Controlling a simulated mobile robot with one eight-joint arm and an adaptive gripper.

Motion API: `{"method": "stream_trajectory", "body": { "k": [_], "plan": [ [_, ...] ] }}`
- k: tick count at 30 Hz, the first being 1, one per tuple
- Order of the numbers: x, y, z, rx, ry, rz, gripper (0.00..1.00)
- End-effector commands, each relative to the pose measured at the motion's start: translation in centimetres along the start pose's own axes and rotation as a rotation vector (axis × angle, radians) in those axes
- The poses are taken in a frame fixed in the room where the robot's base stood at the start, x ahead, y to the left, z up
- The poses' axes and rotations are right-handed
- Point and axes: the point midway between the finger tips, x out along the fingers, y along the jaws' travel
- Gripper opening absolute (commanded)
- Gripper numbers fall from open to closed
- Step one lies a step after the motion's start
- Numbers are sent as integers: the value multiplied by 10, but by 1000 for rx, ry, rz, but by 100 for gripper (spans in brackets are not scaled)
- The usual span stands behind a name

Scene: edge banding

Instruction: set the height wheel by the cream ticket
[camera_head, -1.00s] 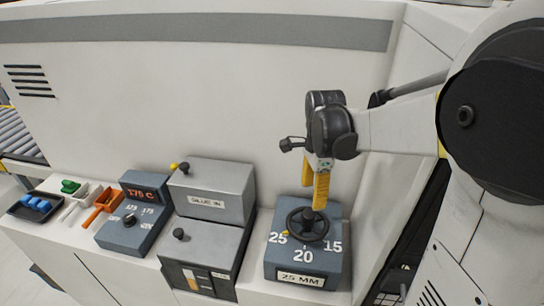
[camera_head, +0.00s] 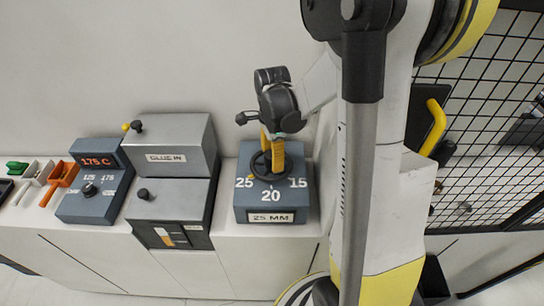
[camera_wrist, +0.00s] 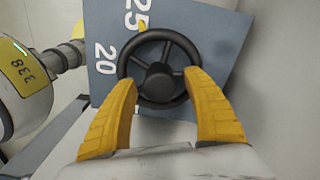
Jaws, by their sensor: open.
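The black height wheel (camera_head: 261,166) sits on a blue-grey box (camera_head: 309,205) marked 25, 20 and 15. A small yellow pointer (camera_wrist: 143,27) at the wheel's rim stands by the 25. A pale ticket (camera_head: 271,217) on the box front reads 25 MM. My gripper (camera_head: 272,172) is over the wheel, fingers downward. In the wrist view my open gripper (camera_wrist: 161,80) has one yellow finger on each side of the wheel (camera_wrist: 160,83), overlapping its lower rim. I cannot tell whether the fingers touch it. The 15 is hidden there.
Left of the wheel box stand a grey GLUE IN unit (camera_head: 178,135) and a temperature box (camera_head: 92,207) reading 175 C. Small coloured tools lie at far left. A white wall is behind; a black mesh fence (camera_head: 490,130) is at right.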

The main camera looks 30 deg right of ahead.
Motion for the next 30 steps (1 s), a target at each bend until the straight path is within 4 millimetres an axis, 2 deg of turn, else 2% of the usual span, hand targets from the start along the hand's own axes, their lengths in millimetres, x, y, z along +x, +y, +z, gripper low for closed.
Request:
{"method": "stream_trajectory", "body": {
  "k": [2, 5, 7, 8, 20, 30],
  "plan": [
    [0, 0, 0, 0, 0, 0, 59],
    [0, 0, 0, 0, 0, 0, 33],
    [0, 0, 0, 0, 0, 0, 11],
    [0, 0, 0, 0, 0, 0, 6],
    [0, 0, 0, -58, 0, 0, 5],
    [1, 0, 0, -306, 0, 0, 5]
  ]
}}
